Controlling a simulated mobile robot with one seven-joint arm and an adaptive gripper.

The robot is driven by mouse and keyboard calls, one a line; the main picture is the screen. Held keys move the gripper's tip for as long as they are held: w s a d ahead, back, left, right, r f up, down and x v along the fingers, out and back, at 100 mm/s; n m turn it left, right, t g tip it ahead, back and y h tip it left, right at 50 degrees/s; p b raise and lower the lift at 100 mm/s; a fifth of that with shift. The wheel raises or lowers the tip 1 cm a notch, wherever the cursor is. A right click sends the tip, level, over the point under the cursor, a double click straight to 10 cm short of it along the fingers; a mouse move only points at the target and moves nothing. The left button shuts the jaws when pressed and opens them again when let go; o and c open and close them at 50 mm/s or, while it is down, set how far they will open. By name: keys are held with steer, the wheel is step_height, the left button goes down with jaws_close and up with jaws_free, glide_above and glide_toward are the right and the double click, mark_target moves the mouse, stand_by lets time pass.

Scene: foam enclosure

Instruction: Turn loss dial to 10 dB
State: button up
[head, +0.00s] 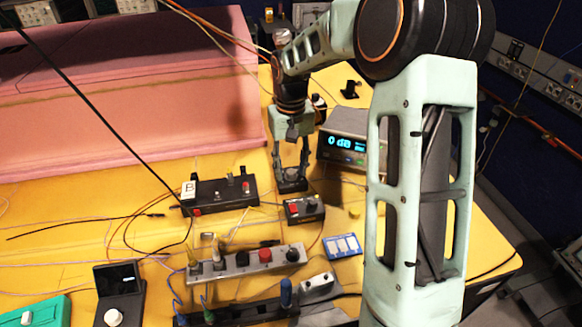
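A grey instrument box (350,122) with a lit blue display reading "0 dB" (346,143) stands right of my gripper. My gripper (291,176) points down, with its two fingers apart, over a small dark block (291,186) on the yellow table. The fingertips are low and close to this block. I cannot tell whether they touch it. No knob marked as the loss dial is readable; it may be hidden by the gripper. A white knob (113,317) sits below another small display (122,278) at the lower left, whose text is too small to read.
A black box (222,194) marked "B" lies left of my gripper, and a small box with a red button (304,209) lies in front. A grey connector strip (245,263) is nearer. Loose cables cross the yellow table (60,225). Pink foam (120,100) stands at left.

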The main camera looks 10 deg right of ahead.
jaws_close()
steer(key=shift+m, duration=0.4)
steer(key=m, duration=0.2)
steer(key=shift+m, duration=0.4)
steer(key=m, duration=0.4)
steer(key=shift+r+m, duration=0.1)
steer(key=shift+m, duration=0.2)
steer(key=m, duration=0.3)
steer(key=shift+m, duration=0.3)
steer(key=shift+w+m+p, duration=0.1)
steer(key=shift+m+p, duration=0.3)
steer(key=shift+m, duration=1.5)
